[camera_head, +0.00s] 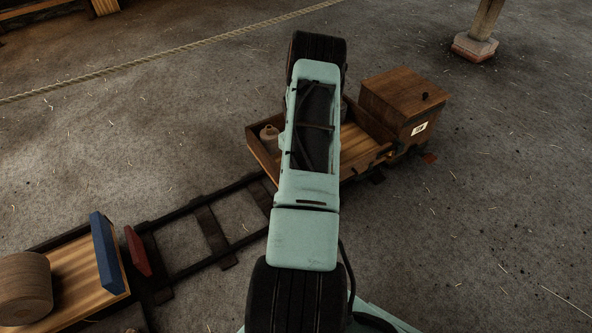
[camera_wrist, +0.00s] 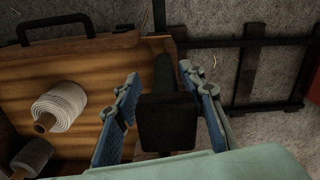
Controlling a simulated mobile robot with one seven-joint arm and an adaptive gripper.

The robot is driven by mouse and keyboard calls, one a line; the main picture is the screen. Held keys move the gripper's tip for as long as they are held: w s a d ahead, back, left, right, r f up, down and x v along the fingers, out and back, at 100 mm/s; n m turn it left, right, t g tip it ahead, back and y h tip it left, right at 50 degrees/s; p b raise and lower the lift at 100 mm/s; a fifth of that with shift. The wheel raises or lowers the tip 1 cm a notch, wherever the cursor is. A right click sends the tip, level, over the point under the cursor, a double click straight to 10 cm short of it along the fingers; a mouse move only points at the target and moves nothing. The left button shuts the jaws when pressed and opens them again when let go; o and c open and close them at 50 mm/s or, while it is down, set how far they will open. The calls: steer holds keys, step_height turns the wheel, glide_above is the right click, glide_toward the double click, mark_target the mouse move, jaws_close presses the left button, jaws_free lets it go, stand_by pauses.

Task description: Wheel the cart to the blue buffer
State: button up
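The cart is a low wooden one (camera_head: 258,151) on dark rails, partly hidden by my arm in the head view. The wrist view shows its plank bed (camera_wrist: 100,82) from above. A dark post with a square top (camera_wrist: 168,122) rises at the cart's edge. My gripper (camera_wrist: 159,72) is open, with its blue-padded fingers on either side of this post and gaps visible near the fingertips. The head view hides the gripper. The blue buffer (camera_head: 107,252) is an upright plate on a wooden platform at the lower left. A red plate (camera_head: 137,250) stands just right of it.
Rails (camera_head: 215,235) run between the cart and the red plate, with clear track there. The cart carries a wooden box (camera_head: 403,95), a pale spool (camera_wrist: 62,105) and a grey spool (camera_wrist: 33,156). A post footing (camera_head: 474,46) stands far right. A rope (camera_head: 150,59) crosses behind.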

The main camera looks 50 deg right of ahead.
steer(key=r, duration=0.6)
steer(key=d+r, duration=0.1)
steer(key=r, duration=0.3)
steer(key=shift+w, duration=0.1)
steer(key=shift+r+p, duration=0.3)
steer(key=shift+r, duration=0.1)
steer(key=a+f+y, duration=0.1)
steer(key=a+f, duration=0.3)
steer(key=f, duration=0.5)
step_height(320, 180, up, 14)
steer(key=p, duration=0.8)
steer(key=shift+a+r, duration=0.25)
steer(key=shift+a, duration=0.1)
